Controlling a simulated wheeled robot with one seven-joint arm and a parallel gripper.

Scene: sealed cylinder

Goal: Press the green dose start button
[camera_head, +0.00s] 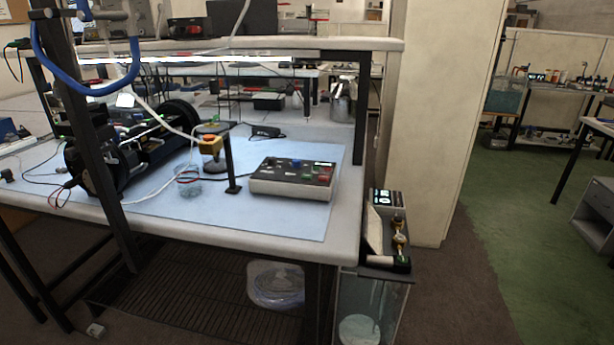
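A small black device (387,232) stands at the right front corner of the workbench, above a clear tank. It has a lit display (388,197) at its top, brass-coloured fittings (398,235) and a small green spot (403,261) near its lower front end. A grey control box (291,188) sits on the blue mat, with a blue knob and small green and red controls on its dark top. Labels are too small to read, so I cannot tell which green control is the dose start button. My gripper is not in view.
A clear tank (372,305) stands below the device. Brown and green floor (535,215) is open at right.

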